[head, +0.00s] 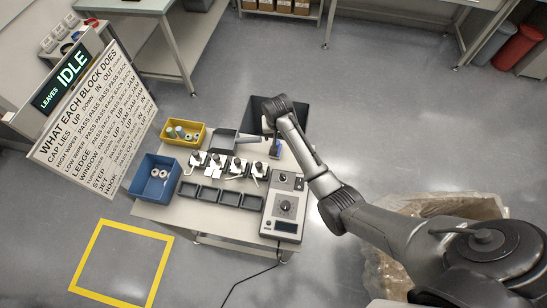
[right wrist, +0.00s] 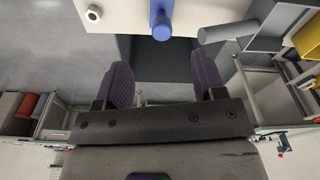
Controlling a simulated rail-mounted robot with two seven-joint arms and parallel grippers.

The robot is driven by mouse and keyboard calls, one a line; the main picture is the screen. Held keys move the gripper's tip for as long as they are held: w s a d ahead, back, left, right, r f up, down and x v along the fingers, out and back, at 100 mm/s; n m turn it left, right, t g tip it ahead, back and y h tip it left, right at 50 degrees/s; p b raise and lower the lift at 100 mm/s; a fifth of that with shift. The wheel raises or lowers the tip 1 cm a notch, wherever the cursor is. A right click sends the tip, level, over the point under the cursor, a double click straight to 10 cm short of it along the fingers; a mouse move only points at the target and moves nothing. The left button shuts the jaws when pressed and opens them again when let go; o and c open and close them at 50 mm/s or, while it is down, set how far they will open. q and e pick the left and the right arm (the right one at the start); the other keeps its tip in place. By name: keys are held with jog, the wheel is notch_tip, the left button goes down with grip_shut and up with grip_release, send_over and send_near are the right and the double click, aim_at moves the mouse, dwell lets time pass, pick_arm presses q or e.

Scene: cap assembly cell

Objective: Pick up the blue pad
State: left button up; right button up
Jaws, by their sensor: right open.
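A blue piece (head: 275,148), which I take to be the blue pad, is at the back right of the table, beside my right arm. In the right wrist view a blue piece with a rounded end (right wrist: 161,24) is at the top centre, over the pale table top near its edge. My right gripper (right wrist: 164,68) is open, with nothing between its two dark fingers. The blue piece lies beyond the fingertips, apart from them. In the head view the fingers are hidden or too small to tell. My left gripper is not in view.
The table (head: 160,215) holds a yellow bin (head: 184,132), a blue bin (head: 156,178), several fixtures, black trays and a control box (head: 284,210). A dark bin (head: 296,113) stands behind it. A grey cylinder (right wrist: 228,31) and white ring (right wrist: 93,13) are near the blue piece.

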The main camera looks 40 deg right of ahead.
aim_at(277, 144)
jog(key=shift+m, duration=0.3)
jog(key=f, duration=0.2)
jog(key=f+b, duration=0.1)
jog(key=f, duration=0.1)
jog(key=w+d+f, duration=0.1)
jog(key=f, duration=0.2)
jog(key=shift+w+d+f, duration=0.1)
jog(key=shift+f, duration=0.6)
jog(key=f, duration=0.1)
jog(key=f+b, duration=0.1)
jog(key=f, duration=0.1)
jog(key=w+f, duration=0.1)
jog(key=shift+d+f+b, duration=0.2)
jog(key=shift+d+b, duration=0.05)
jog(key=shift+b, duration=0.1)
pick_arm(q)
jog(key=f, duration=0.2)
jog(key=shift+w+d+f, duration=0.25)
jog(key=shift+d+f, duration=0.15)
pick_arm(e)
jog(key=shift+f, duration=0.3)
jog(key=shift+c, duration=0.2)
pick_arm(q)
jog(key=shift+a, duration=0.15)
pick_arm(e)
jog(key=c, duration=1)
jog(key=shift+c, duration=0.2)
